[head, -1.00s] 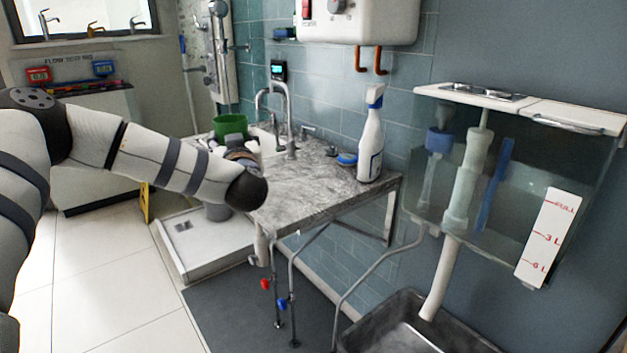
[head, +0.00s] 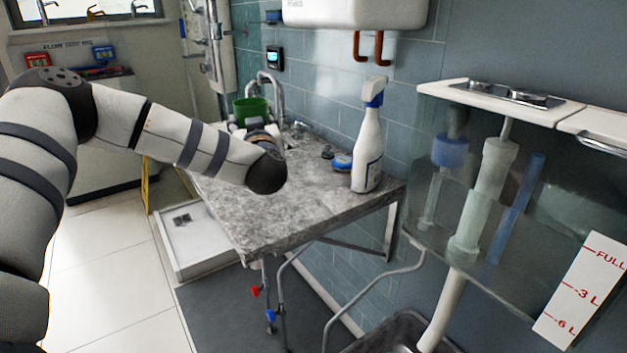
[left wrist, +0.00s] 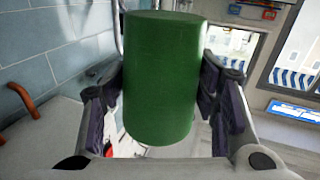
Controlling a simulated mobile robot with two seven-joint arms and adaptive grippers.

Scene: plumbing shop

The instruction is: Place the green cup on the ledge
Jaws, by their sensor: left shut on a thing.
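The green cup (head: 251,109) is in my left gripper (head: 246,127), above the far end of the grey marble counter, by the tap. The left wrist view shows the cup (left wrist: 160,75) large between the two dark fingers of the left gripper (left wrist: 163,108), which are shut on its sides. My arm hides part of the gripper in the head view. A narrow window ledge (head: 90,36) with taps on it runs along the far wall; I cannot tell whether it is the ledge named. My right gripper is not in view.
A white spray bottle (head: 368,150) and a blue sponge (head: 342,162) stand on the marble counter (head: 300,200), whose front part is clear. A clear cistern (head: 500,190) is on the right wall. A white shower tray (head: 190,245) lies left of the counter.

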